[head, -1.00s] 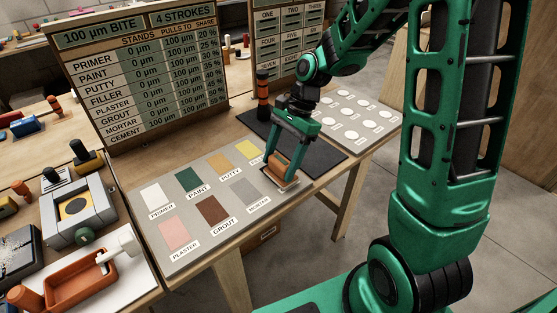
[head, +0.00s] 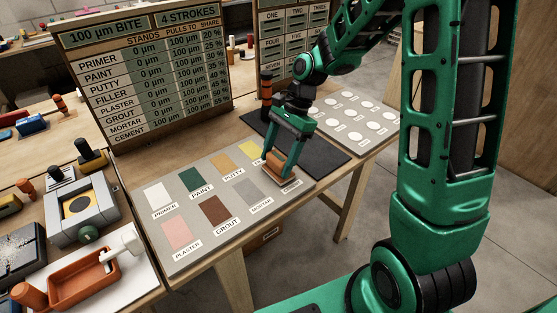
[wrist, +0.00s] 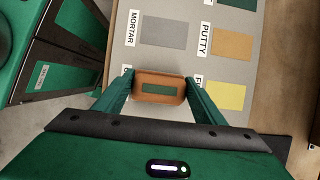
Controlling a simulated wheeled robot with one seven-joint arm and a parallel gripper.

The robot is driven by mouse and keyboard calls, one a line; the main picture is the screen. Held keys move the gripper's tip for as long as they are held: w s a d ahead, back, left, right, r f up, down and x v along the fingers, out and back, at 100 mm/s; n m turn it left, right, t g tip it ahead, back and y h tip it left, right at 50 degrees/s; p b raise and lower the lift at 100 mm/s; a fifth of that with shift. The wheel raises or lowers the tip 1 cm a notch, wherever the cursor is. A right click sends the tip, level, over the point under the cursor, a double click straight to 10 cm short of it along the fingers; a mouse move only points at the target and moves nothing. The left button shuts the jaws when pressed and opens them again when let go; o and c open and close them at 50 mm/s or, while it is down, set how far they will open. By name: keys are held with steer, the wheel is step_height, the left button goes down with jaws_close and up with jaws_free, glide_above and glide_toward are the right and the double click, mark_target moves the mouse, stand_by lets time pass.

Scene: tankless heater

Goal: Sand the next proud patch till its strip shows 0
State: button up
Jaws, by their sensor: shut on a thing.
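My gripper (head: 282,158) is shut on an orange-brown sanding block (head: 276,164). It holds the block low at the right end of the grey panel (head: 218,178), over the place beside the CEMENT label (head: 291,186). The block hides the cement patch. I cannot tell whether it touches the surface. In the wrist view the block (wrist: 160,89) lies between both fingers, with a green strip on its top. The upright board (head: 145,70) reads 100 µm bite and 4 strokes. Its visible rows stand at 0 µm, with pulls of 100 µm.
The yellow filler patch (head: 250,149) and grey mortar patch (head: 246,191) lie close to the block. A dark mat (head: 325,152) and a board of white discs (head: 352,115) lie to the right. An orange tray (head: 82,282) stands front left.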

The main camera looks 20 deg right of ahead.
steer(key=shift+w+a, duration=0.1)
steer(key=shift+w, duration=0.1)
steer(key=shift+w+a, duration=0.2)
steer(key=shift+w, duration=0.35)
steer(key=shift+w+a, duration=0.15)
steer(key=shift+w, duration=0.35)
steer(key=shift+r, duration=2)
steer(key=w+d+n+g+h, duration=0.3)
steer(key=w+d+n, duration=0.6)
steer(key=w+n, duration=0.2)
steer(key=w, duration=0.2)
steer(key=shift+w, duration=0.4)
